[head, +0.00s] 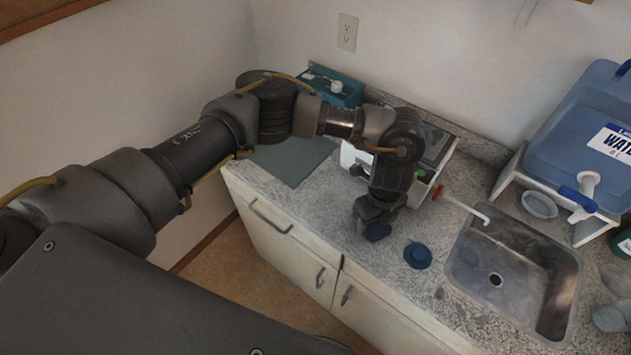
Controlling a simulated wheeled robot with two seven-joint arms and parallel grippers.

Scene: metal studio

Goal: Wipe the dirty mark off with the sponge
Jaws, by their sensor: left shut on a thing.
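My left gripper (376,219) points down over the front part of the granite counter, left of the sink. It is shut on a small dark blue thing (378,232), which looks like the sponge; the fingers hide most of it. It is at or just above the counter, and I cannot tell whether it touches. Small dark smudges (440,293) show on the counter near the sink's left edge. I cannot tell whether one is the dirty mark or just the stone's pattern. My right gripper is not in view.
A round blue object (418,255) stands on the counter just right of my left gripper. The metal sink (522,262) is further right, with a blue water container (585,140) on a white stand behind it. A white box-like device (436,160) stands behind the gripper.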

